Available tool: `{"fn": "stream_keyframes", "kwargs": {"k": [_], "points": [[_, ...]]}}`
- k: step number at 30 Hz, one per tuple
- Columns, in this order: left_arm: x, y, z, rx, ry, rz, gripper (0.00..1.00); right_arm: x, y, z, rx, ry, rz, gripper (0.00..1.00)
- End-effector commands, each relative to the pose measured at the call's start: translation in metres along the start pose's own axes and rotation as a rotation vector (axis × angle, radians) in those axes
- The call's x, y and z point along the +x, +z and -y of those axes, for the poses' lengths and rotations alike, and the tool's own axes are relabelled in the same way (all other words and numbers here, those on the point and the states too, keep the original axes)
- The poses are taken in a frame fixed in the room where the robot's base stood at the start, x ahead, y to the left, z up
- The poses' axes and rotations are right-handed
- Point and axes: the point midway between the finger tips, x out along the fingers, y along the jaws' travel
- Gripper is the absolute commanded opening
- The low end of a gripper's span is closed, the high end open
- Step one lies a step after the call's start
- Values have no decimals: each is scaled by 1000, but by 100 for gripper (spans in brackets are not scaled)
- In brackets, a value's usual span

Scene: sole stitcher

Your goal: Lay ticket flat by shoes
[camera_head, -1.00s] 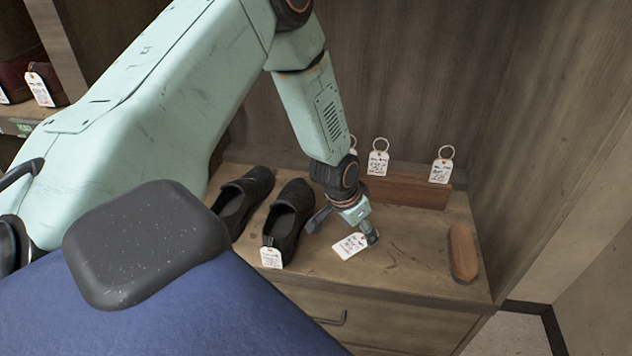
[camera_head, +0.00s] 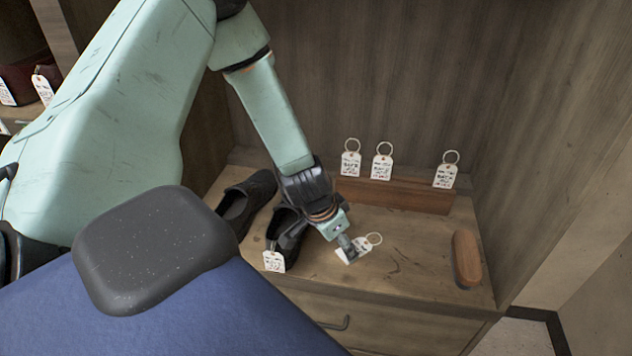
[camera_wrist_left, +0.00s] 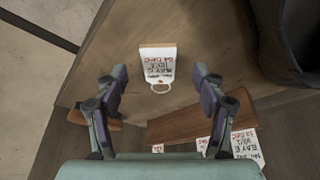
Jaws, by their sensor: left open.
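A white paper ticket (camera_head: 366,244) with a metal ring lies flat on the wooden counter (camera_head: 412,285), right of a pair of black shoes. The nearer shoe (camera_head: 291,240) has its own white tag (camera_head: 274,262); the other shoe (camera_head: 250,196) is left of it. My left gripper (camera_head: 348,256) is over the ticket and hides part of it. In the left wrist view the open fingers of my left gripper (camera_wrist_left: 160,78) stand either side of the ticket (camera_wrist_left: 158,62), with a gap on both sides. My right gripper is not in view.
A wooden rack (camera_head: 400,194) at the back holds several ringed tickets (camera_head: 381,166). A brown brush (camera_head: 467,258) lies near the right edge. The counter between ticket and brush is clear. A drawer (camera_head: 385,325) is below.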

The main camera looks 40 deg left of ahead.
Motion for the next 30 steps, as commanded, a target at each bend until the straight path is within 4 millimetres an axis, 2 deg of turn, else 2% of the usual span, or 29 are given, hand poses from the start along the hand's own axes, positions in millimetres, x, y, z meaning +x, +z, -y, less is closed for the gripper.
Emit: {"fn": "stream_keyframes", "kwargs": {"k": [7,15,21,30], "points": [[-10,27,0,-7,3,-1,70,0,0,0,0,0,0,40],[-18,45,2,-6,-2,-6,70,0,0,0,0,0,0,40],[-20,53,1,0,0,-1,70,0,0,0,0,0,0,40],[-21,55,1,2,1,1,70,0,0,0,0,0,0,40]]}}
